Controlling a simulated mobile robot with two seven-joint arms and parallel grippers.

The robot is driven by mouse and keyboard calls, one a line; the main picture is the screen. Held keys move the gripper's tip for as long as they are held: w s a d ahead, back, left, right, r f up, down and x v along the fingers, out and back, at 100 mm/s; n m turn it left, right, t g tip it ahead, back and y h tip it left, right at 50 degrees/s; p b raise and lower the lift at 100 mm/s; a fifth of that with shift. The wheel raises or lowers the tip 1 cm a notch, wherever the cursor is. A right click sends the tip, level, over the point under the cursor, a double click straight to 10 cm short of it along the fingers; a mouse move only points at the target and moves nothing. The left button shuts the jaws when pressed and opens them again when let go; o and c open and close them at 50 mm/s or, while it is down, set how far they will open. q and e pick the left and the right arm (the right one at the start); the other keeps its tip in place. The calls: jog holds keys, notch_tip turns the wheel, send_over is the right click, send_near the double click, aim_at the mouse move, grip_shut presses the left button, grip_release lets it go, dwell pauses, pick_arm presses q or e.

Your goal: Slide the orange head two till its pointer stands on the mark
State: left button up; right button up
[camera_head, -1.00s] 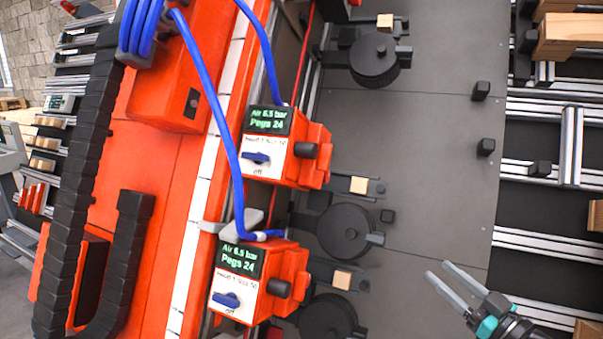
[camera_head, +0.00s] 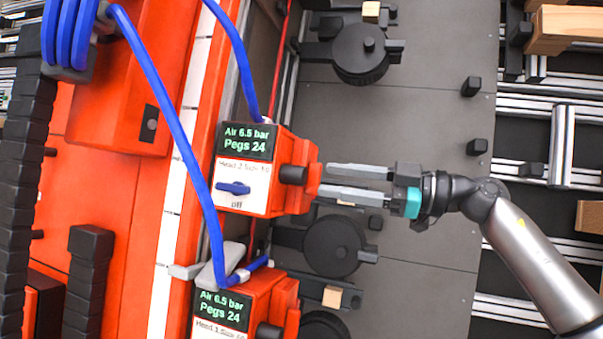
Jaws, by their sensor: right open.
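Orange head two (camera_head: 295,204), with a label reading "Head 2" and a green-text display, sits on the orange gantry beam. A dark knob (camera_head: 293,174) sticks out of its right side. My right gripper (camera_head: 325,181) is open and empty, its fingers pointing left at the head's right side. The fingertips are close to the orange side; I cannot tell whether they touch it. A white scale strip (camera_head: 178,165) runs along the beam left of the head. I cannot make out head two's pointer or its mark. My left gripper is not in view.
A second orange head (camera_head: 262,296), labelled "Head 1", is below, with a grey clamp-like part (camera_head: 214,268) above it. Blue hoses (camera_head: 178,125) arch over the beam. Black round units (camera_head: 334,247) and small wooden blocks (camera_head: 332,296) lie on the grey plate (camera_head: 425,265).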

aim_at(305, 176)
jog(key=x, duration=0.6)
jog(key=shift+a, duration=0.25)
jog(key=shift+w, duration=0.1)
grip_shut()
dwell(1.1)
